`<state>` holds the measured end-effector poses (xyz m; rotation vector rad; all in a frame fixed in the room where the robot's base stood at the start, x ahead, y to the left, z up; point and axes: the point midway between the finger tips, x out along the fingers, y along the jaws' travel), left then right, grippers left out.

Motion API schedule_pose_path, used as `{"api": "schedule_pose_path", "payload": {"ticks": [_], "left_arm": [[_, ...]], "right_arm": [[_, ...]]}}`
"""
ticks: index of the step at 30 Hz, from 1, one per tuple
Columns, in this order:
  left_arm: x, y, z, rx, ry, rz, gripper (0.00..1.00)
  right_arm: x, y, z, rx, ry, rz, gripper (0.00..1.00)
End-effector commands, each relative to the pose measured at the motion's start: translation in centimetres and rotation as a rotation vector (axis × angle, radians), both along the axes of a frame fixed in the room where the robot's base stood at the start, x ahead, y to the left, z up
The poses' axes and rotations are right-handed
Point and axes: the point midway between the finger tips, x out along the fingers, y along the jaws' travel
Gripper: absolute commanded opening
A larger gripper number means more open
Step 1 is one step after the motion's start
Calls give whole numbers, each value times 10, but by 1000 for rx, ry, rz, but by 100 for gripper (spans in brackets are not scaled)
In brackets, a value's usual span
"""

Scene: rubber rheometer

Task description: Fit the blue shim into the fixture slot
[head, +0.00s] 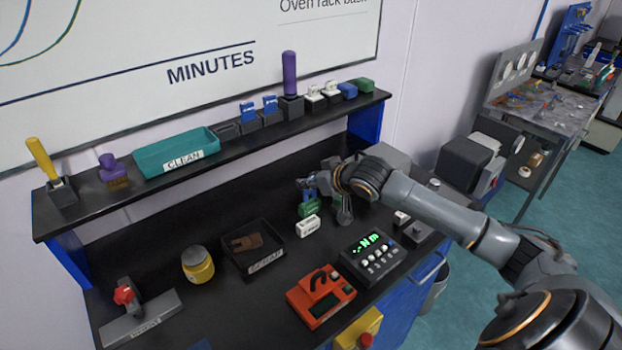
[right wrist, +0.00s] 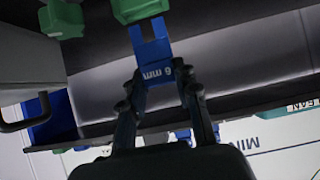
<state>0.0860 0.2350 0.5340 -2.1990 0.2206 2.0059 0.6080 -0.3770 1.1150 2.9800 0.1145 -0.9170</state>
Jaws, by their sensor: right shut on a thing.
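My right gripper (head: 324,192) is above the bench, towards its right half. In the right wrist view its fingers (right wrist: 158,82) are shut on the blue shim (right wrist: 154,57), a forked plate marked "6 mm". The shim's two prongs point away from the gripper, up in that picture, near a green block (right wrist: 138,8). I cannot tell whether they touch. In the head view a bit of blue (head: 308,192) shows at the fingertips, just above a green block (head: 308,207). I cannot pick out the fixture slot for certain. My left gripper is not in view.
A white labelled block (head: 308,226) stands in front of the green one. A digital meter (head: 370,255), a red device (head: 320,296), a black tray (head: 265,262) and a yellow jar (head: 197,265) are nearby. The shelf behind holds a teal tray (head: 176,152) and several blocks.

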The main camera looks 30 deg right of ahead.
Motion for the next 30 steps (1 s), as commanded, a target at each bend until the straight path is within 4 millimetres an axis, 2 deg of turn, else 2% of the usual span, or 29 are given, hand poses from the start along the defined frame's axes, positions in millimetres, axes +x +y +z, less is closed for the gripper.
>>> {"api": "schedule_pose_path", "payload": {"ticks": [10, 30], "left_arm": [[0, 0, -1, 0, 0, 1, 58], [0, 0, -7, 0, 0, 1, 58]], "right_arm": [[0, 0, -2, 0, -1, 0, 0], [0, 0, -18, 0, -1, 0, 0]]}}
